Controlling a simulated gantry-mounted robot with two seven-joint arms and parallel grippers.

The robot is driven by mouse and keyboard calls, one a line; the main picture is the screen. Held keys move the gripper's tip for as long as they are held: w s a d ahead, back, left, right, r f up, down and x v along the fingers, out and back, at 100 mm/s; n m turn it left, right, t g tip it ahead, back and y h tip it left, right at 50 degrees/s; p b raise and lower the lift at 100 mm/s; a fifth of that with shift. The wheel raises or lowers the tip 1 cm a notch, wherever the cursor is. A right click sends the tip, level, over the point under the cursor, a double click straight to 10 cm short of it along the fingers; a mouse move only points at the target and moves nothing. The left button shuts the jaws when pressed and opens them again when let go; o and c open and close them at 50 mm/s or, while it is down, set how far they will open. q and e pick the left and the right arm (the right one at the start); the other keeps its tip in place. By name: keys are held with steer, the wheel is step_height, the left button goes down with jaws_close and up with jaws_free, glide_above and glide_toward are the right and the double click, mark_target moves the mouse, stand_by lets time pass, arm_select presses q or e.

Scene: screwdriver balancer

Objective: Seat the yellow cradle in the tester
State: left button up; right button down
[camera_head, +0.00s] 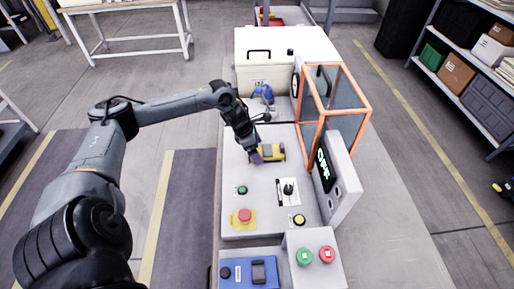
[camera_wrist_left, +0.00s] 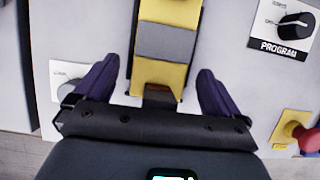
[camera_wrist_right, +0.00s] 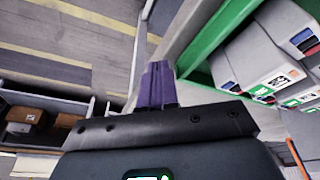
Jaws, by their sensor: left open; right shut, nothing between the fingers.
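The yellow cradle (camera_head: 274,152) lies on the pale top of the tester bench (camera_head: 238,165). In the left wrist view the yellow cradle (camera_wrist_left: 165,72) has a grey middle band and a dark reddish block at its near end. My left gripper (camera_head: 257,156) is low at the cradle's left end. In its own view my left gripper (camera_wrist_left: 157,72) is open, with one purple finger on each side of the cradle and a gap on both sides. My right gripper (camera_wrist_right: 157,75) has its purple fingers together, empty; it is outside the head view.
An orange-framed clear guard (camera_head: 337,112) and a display panel (camera_head: 330,172) stand right of the cradle. A blue object (camera_head: 263,94) lies behind it. A program knob (camera_head: 288,188) and a red button (camera_head: 245,215) are in front. Green-edged shelving (camera_wrist_right: 205,50) is near my right gripper.

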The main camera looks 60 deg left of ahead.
arm_select(q)
steer(key=p+v, duration=0.1)
steer(key=v, duration=0.9)
steer(key=shift+r, duration=0.4)
step_height(320, 180, up, 12)
steer(key=p, duration=0.9)
steer(key=shift+s, duration=0.1)
